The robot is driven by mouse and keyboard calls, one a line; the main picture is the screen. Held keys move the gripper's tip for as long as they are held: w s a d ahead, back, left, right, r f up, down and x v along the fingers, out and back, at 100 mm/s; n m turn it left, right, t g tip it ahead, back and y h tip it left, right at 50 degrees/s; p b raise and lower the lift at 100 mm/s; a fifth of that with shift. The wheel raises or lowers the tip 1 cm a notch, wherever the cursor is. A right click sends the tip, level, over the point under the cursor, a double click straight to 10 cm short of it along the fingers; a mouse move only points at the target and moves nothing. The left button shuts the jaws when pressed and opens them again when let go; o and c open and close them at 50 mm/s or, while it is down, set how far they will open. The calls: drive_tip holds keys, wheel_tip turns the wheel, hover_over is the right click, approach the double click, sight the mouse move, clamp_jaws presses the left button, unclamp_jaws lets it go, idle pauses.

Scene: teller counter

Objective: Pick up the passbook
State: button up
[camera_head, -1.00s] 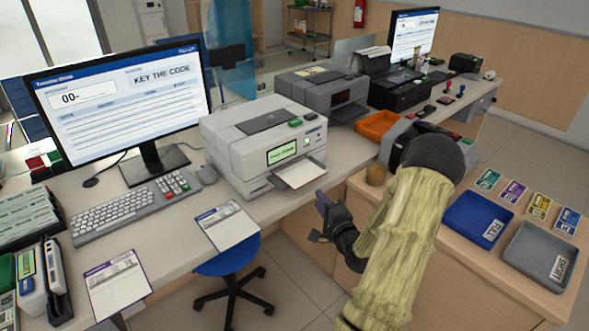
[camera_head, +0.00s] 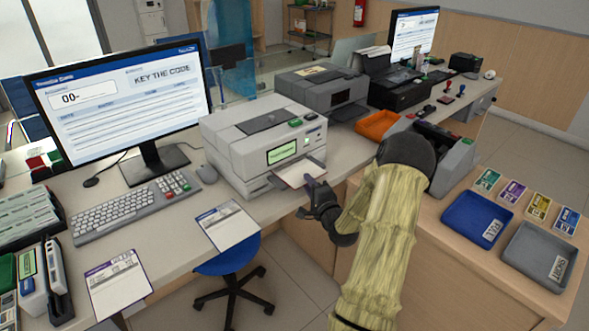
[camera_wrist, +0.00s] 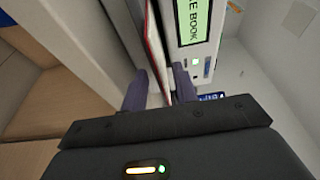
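The passbook (camera_head: 293,174) is a pale, thin booklet sticking out of the front slot of the white passbook printer (camera_head: 252,140). In the wrist view the passbook (camera_wrist: 154,42) shows edge-on with a red edge. My gripper (camera_head: 313,187) is at the outer end of the passbook. In the wrist view my gripper (camera_wrist: 160,88) has its two dark fingers apart, one on each side of the passbook's edge, with gaps visible. The printer's green screen (camera_wrist: 190,20) shows the words "E BOOK", partly cut off.
A monitor (camera_head: 120,100) and a keyboard (camera_head: 125,210) stand left of the printer. Paper slips (camera_head: 228,227) lie at the counter's front edge. A grey printer (camera_head: 322,92) and an orange tray (camera_head: 377,125) are behind. Blue (camera_head: 470,222) and grey trays sit on the right cabinet.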

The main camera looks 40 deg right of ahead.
drive_tip(key=shift+w, duration=0.3)
clamp_jaws()
drive_tip(key=shift+r, duration=0.15)
idle(0.3)
drive_tip(key=s+d, duration=0.1)
drive_tip(key=s, duration=1.7)
drive_tip(key=shift+d+r, duration=0.2)
drive_tip(key=shift+d, duration=0.05)
